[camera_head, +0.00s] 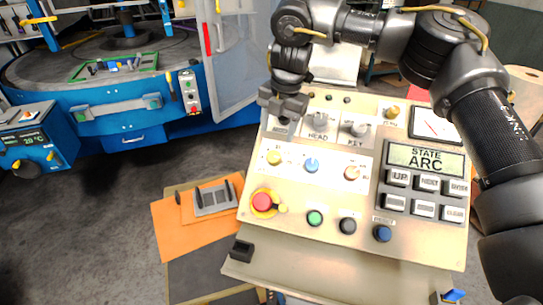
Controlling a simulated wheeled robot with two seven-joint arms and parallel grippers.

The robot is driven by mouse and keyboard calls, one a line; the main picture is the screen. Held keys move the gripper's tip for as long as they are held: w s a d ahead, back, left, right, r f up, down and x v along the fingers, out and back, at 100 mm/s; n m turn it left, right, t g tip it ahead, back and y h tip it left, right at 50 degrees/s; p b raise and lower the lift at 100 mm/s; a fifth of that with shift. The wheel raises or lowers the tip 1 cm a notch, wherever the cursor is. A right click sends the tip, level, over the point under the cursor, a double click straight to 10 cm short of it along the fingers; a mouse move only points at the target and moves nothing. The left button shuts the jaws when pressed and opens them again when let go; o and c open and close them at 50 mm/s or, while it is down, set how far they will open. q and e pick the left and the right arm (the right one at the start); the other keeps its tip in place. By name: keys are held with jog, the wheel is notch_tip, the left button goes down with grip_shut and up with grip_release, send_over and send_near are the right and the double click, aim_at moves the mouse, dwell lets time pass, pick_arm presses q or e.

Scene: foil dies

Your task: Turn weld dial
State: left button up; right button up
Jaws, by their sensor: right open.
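The control panel (330,225) is a tilted beige console with several dials and buttons. My right gripper (283,113) is over its upper left corner. It is open and covers most of the control there, whose label I cannot read; contact cannot be told. To its right are a grey dial marked HEAD (320,121) and one marked KEY (358,128). I cannot tell which is the weld dial. My left gripper is out of view.
A red stop button (262,202) and green (315,217), black (348,225) and blue (382,233) buttons line the panel's front. An orange sheet (172,228) with a grey holder lies left of it. A blue machine (130,100) stands behind left.

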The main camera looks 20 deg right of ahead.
aim_at(274, 156)
jog(key=f, duration=0.3)
jog(key=f+p, duration=0.1)
jog(key=f, duration=0.3)
jog(key=w+f+p, duration=0.1)
jog(key=f, duration=0.2)
jog(key=shift+a+f, duration=0.35)
jog(key=shift+a, duration=0.05)
jog(key=shift+c, duration=0.5)
